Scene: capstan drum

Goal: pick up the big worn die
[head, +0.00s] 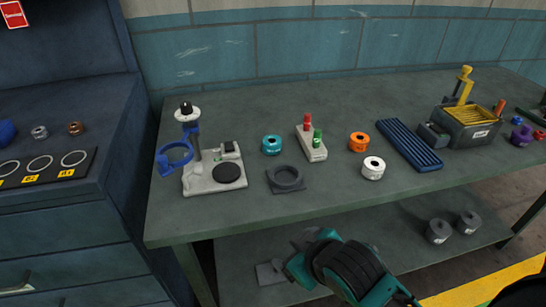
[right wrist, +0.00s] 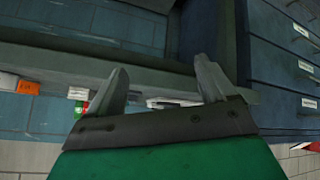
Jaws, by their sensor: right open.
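Several ring-shaped dies show in the head view; I cannot tell for sure which is the big worn one. Two large dull grey dies, a left one (head: 438,231) and a right one (head: 468,222), lie on the lower shelf. On the bench top are a teal ring (head: 271,145), an orange ring (head: 358,142) and a white ring (head: 373,168). My right gripper (head: 286,257) is low in front of the bench, left of the grey dies and apart from them. In the right wrist view its two fingers (right wrist: 160,78) are spread with nothing between them. My left gripper is out of view.
The bench top (head: 230,220) has a clear front strip above the lower shelf (head: 385,240). It carries a white stand (head: 213,178), a dark square holder (head: 286,179), a blue ribbed tray (head: 409,144) and a grey box (head: 465,127). A blue cabinet (head: 60,240) stands left.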

